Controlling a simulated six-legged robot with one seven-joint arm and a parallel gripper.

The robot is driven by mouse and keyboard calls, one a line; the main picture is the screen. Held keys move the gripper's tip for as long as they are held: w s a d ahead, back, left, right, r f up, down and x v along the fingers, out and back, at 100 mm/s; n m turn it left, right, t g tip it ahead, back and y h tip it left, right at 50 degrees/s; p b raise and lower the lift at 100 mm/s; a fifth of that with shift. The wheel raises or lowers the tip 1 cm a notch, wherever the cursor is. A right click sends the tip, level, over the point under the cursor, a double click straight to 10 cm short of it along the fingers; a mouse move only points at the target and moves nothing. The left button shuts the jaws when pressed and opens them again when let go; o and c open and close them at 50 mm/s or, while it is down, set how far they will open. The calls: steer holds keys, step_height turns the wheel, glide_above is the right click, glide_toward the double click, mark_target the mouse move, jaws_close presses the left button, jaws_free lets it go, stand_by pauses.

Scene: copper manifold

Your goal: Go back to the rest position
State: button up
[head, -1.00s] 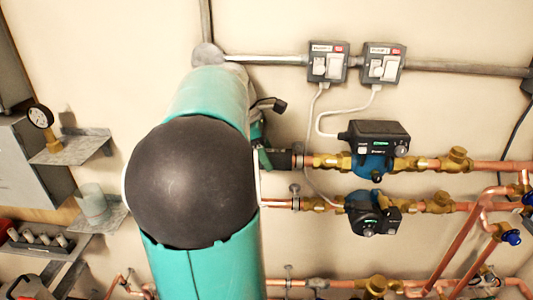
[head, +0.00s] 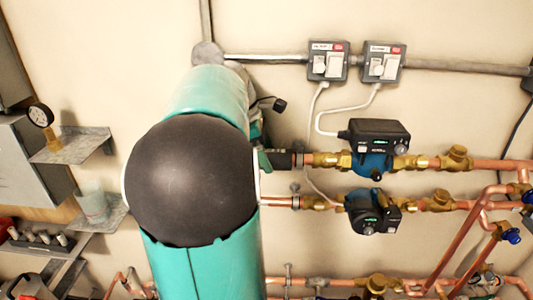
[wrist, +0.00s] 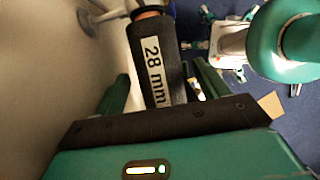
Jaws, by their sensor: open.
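My gripper (wrist: 160,85) is open in the wrist view, with one green finger on each side of a black sleeve (wrist: 153,60) labelled "28 mm". I cannot tell whether either finger touches it. A copper-coloured end shows at the sleeve's top. In the head view a black sleeve (head: 283,160) sits at the left end of the upper copper pipe line. My gripper (head: 262,158) is just left of it there, mostly hidden behind my large green arm with its black joint cap.
Two pumps, upper (head: 376,148) and lower (head: 372,212), sit on the copper lines at right. Two switch boxes (head: 328,62) (head: 383,64) hang above, with white cables. At left are a gauge (head: 41,116), a shelf (head: 72,147) and a clear cup (head: 92,203).

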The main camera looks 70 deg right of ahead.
steer(key=v, duration=0.7)
steer(key=shift+w+r, duration=0.15)
